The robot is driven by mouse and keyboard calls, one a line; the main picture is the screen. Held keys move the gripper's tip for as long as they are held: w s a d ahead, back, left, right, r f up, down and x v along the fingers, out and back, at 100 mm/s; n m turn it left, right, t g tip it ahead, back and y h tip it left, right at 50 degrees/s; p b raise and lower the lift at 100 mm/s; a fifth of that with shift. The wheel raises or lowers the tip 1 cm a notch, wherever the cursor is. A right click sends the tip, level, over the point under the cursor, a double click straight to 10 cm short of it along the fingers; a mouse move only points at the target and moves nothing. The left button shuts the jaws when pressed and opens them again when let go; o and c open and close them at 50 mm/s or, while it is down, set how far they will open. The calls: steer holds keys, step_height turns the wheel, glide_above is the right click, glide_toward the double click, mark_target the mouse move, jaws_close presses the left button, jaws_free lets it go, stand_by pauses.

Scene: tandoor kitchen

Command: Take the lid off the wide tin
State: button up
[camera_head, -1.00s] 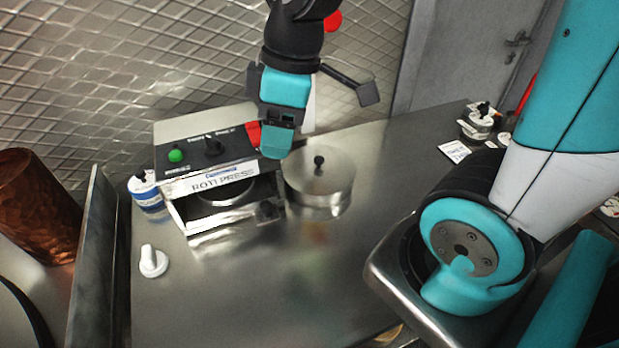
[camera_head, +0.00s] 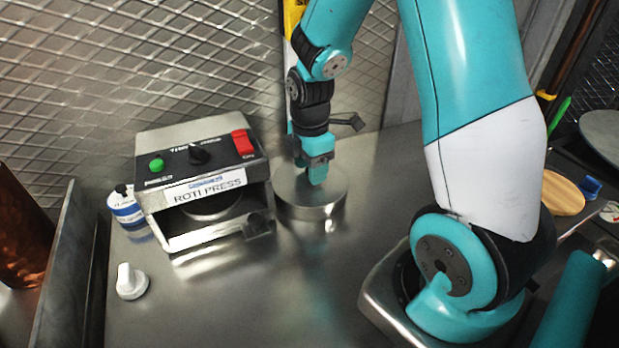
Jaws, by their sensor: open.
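The wide tin (camera_head: 310,211) is a round, low metal tin standing on the steel counter to the right of the roti press. Its flat lid (camera_head: 290,190) is on it. My gripper (camera_head: 318,178) is open and points down over the middle of the lid. The gripper hides the lid's dark knob, so I cannot tell whether the fingers are around it or touching it.
The roti press (camera_head: 205,185) stands close to the tin's left side. A white knob-shaped piece (camera_head: 130,282) and a blue-and-white tin (camera_head: 126,208) are further left. A mesh wall (camera_head: 130,60) is behind. The counter (camera_head: 260,300) in front is clear.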

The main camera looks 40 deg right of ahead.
steer(key=shift+f, duration=0.4)
jaws_close()
steer(key=shift+r, duration=0.1)
